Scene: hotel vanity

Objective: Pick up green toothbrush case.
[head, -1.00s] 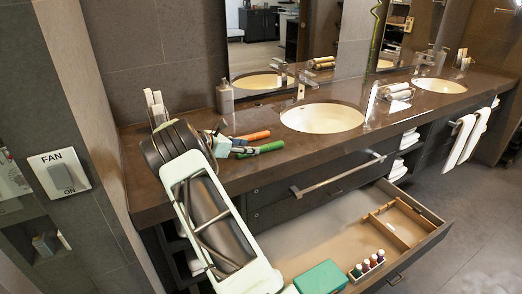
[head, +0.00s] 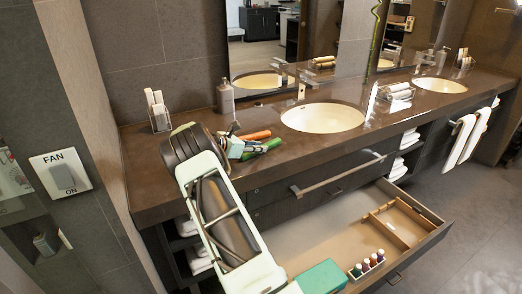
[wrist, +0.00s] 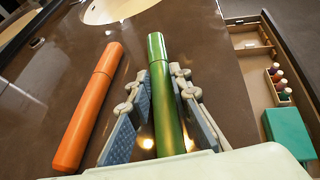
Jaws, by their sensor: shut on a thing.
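The green toothbrush case (wrist: 163,95) is a long, slim cylinder. In the wrist view it lies between the two blue-padded fingers of my gripper (wrist: 160,88), with its far end sticking out past the fingertips. My gripper is shut on it. In the head view the case (head: 264,146) is low over the counter near its front edge, left of the near sink, and my gripper (head: 240,149) is at its left end. The near end of the case is hidden by my gripper. I cannot tell whether the case touches the counter.
An orange case (wrist: 88,105) lies close beside on the left in the wrist view. A drawer (head: 330,235) stands open below the counter, holding a teal box (head: 321,277) and several small bottles (head: 367,265). A soap bottle (head: 225,98) and clear holder (head: 159,118) stand behind.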

